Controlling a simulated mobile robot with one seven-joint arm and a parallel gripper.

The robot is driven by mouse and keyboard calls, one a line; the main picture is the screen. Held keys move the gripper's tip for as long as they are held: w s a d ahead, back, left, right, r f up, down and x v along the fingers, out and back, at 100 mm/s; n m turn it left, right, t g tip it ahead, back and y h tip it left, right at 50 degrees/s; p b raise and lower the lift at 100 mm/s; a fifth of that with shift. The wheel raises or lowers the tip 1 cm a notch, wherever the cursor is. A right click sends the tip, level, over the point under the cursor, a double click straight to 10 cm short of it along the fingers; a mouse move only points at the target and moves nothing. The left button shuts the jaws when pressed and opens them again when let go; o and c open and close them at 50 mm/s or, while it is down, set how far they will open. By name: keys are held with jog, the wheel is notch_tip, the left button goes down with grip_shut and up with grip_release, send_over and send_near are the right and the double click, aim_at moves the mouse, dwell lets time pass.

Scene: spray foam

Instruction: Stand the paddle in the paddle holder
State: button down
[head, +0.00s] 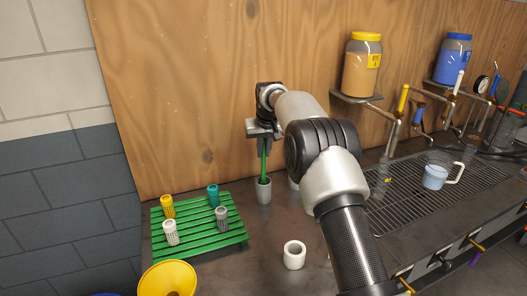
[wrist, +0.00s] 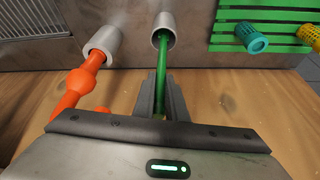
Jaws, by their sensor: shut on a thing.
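My gripper (head: 264,142) is shut on the green paddle (head: 264,162), near the wooden back wall. The paddle hangs about upright, and its lower end goes into the mouth of a grey cup-shaped paddle holder (head: 264,192). In the wrist view the green paddle (wrist: 162,80) runs from between the fingers (wrist: 160,100) into the holder (wrist: 165,24). Its lower end is hidden inside, so I cannot tell whether it touches the bottom.
A second grey holder (wrist: 106,37) with an orange tool (wrist: 80,82) stands close beside. A green slatted rack (head: 198,240) with several small coloured cups is at the left. A white cup (head: 294,262) and yellow funnel (head: 168,280) are in front. A blue mug (head: 435,177) stands on a grate.

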jog(key=shift+f, duration=0.2)
jog(key=c, duration=1.8)
grip_release()
jog(key=shift+r, duration=0.1)
